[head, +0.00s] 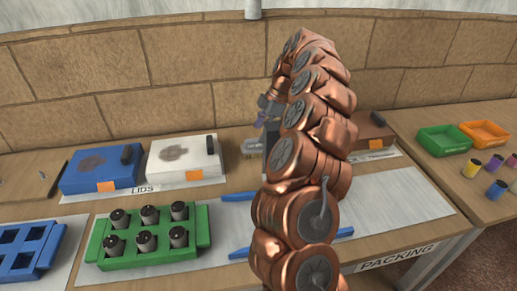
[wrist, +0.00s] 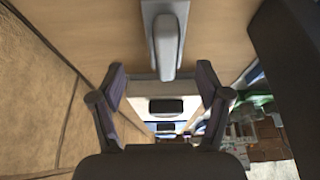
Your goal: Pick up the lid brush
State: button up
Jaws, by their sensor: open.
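A grey rounded object on a light grey base (wrist: 167,45), which may be the lid brush, lies at the top middle of the wrist view. A small grey piece (head: 252,147) beside the white box in the head view may be the same thing. My gripper (wrist: 162,75) is open and empty, its two dark fingers spread on either side of the grey object's near end in the picture. I cannot tell how far it is from them. In the head view my copper arm hides much of the gripper and the table behind it.
A white box (head: 185,168) and a blue box (head: 85,180), with dark blocks on top, stand left of my arm. A green rack (head: 150,262) holds several dark-topped cylinders. Green (head: 440,138) and orange (head: 484,133) trays stand at right. A stone wall (head: 150,80) closes the back.

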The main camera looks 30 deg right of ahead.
aim_at(255, 147)
jog(key=shift+s+a+p+x, duration=0.1)
jog(key=shift+s+p+x, duration=0.05)
jog(key=shift+x, duration=0.85)
jog(key=shift+s+a+p+x, duration=0.1)
jog(key=shift+s+p+x, duration=0.1)
jog(key=shift+x, duration=0.75)
jog(key=shift+s+a+p+x, duration=0.1)
jog(key=shift+p+x, duration=0.05)
jog(key=shift+x, duration=0.85)
jog(key=shift+d, duration=0.1)
jog(key=shift+c, duration=0.2)
jog(key=c, duration=1.2)
notch_tip(255, 147, up, 10)
jog(key=shift+r+b, duration=0.1)
jog(key=shift+b, duration=0.45)
